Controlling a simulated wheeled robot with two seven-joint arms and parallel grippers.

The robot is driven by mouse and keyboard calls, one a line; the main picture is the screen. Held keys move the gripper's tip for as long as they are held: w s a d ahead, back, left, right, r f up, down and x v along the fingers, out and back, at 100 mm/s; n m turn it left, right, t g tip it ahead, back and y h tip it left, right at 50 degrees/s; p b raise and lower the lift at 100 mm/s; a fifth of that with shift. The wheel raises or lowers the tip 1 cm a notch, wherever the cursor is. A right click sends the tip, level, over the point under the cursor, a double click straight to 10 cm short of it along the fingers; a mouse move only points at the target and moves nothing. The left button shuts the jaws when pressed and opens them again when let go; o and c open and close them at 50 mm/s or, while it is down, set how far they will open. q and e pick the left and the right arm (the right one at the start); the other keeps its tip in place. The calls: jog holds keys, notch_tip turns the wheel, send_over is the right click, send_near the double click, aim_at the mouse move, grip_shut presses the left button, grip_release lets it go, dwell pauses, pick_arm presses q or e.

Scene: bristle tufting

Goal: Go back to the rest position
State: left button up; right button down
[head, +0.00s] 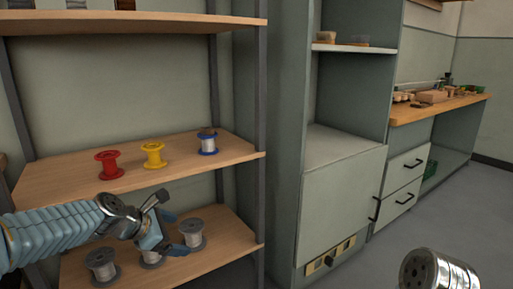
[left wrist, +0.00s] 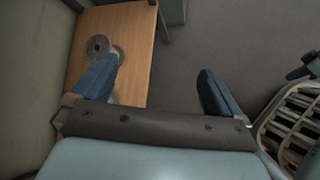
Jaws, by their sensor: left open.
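My left gripper (head: 172,232) is in front of the shelf rack, at the height of the lower shelf. In the left wrist view its two blue fingers stand wide apart with nothing between them (left wrist: 158,72). It overlaps the grey spools in the head view; I cannot tell the gap to them. The grey spools on the lower shelf are one at left (head: 102,264), one partly hidden behind the gripper (head: 151,258) and one at right (head: 191,233). My right gripper cannot be made out; a metal cylinder at the lower right of the head view looks like part of my arm.
The middle shelf (head: 225,150) holds a red spool (head: 109,164), a yellow spool (head: 153,155) and a blue-rimmed wire spool (head: 207,142). A rack post (head: 261,200) stands right of the shelves. A grey cabinet (head: 340,205) and cluttered workbench (head: 440,108) are further right. The floor (head: 430,215) before them is clear.

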pick_arm(q)
jog(key=s+d+f+m+g+y+p, duration=0.1)
jog(key=s+d+f+m+g, duration=0.2)
jog(key=f, duration=0.7)
jog(key=s+f+m+y+p, duration=0.1)
jog(key=s+f+m+p, duration=0.3)
jog(key=f, duration=0.7)
jog(key=s+d+f+m+g, duration=0.1)
jog(key=s+d+f+m, duration=0.2)
jog(key=s+f+m, duration=0.3)
jog(key=s+d+f+m+g, duration=0.2)
jog(key=s+f+m, duration=0.4)
jog(key=s, duration=0.6)
jog(key=shift+d+f+m+g, duration=0.3)
jog(key=shift+d+f+m, duration=0.15)
jog(key=shift+f, duration=0.35)
